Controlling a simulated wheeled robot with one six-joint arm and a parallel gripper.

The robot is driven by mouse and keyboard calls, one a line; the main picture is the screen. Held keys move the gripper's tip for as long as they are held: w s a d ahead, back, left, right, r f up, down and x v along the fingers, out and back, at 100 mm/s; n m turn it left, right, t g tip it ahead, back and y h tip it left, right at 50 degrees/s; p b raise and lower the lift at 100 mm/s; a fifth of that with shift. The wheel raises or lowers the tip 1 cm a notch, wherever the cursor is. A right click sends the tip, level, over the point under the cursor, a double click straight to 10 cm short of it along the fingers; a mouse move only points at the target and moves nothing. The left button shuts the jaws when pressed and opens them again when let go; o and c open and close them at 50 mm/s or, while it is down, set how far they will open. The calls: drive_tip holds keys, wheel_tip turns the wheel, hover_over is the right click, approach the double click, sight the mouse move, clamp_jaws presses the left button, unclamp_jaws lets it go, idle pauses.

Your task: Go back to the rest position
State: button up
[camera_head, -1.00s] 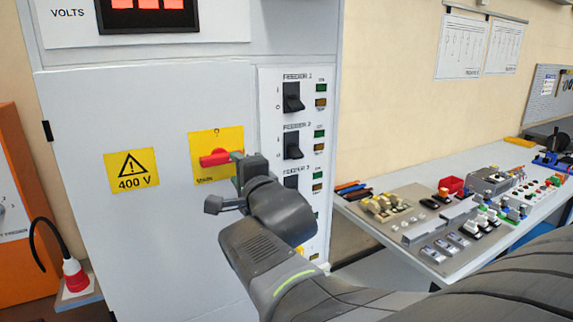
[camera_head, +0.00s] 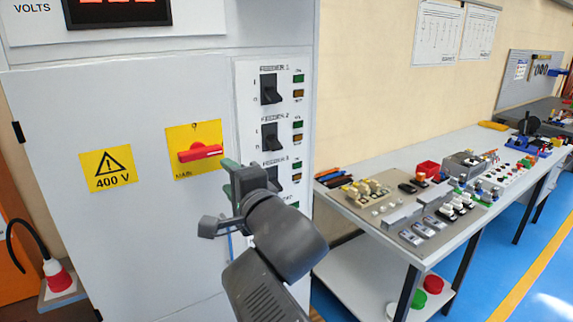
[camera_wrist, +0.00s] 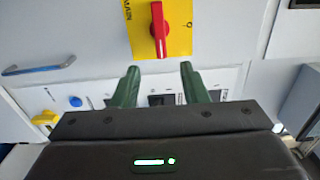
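My gripper (camera_head: 232,172) is in front of the grey cabinet (camera_head: 100,240), just below and right of the main switch in the head view. The main switch has a red handle (camera_head: 200,152) on a yellow plate (camera_head: 180,135), and the handle lies nearly level. In the wrist view, the red handle (camera_wrist: 159,30) is beyond the fingertips. The two green fingers of my gripper (camera_wrist: 158,75) stand apart with nothing between them. The gripper appears clear of the handle.
Feeder switches (camera_head: 270,88) line the cabinet's right side, close to my gripper. A workbench (camera_head: 345,203) with mounted parts stands at right. A red plug (camera_head: 57,275) is at lower left. The blue floor (camera_head: 500,255) at right looks clear.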

drive_tip(key=b+x, duration=0.1)
drive_tip(key=x, duration=1.2)
drive_tip(key=shift+w+a, duration=0.3)
drive_tip(key=shift+s+d, duration=0.1)
approach(206, 152)
drive_tip(key=x, duration=0.9)
drive_tip(key=shift+w+f, duration=0.3)
drive_tip(key=shift+f, duration=0.05)
drive_tip(key=shift+w+n, duration=0.1)
drive_tip(key=shift+n, duration=0.3)
drive_tip(key=shift+r+n, duration=0.1)
drive_tip(key=shift+n, duration=0.7)
drive_tip(key=shift+r+n+b, duration=0.15)
drive_tip(key=shift+n+b, duration=0.15)
drive_tip(key=shift+n, duration=1.7)
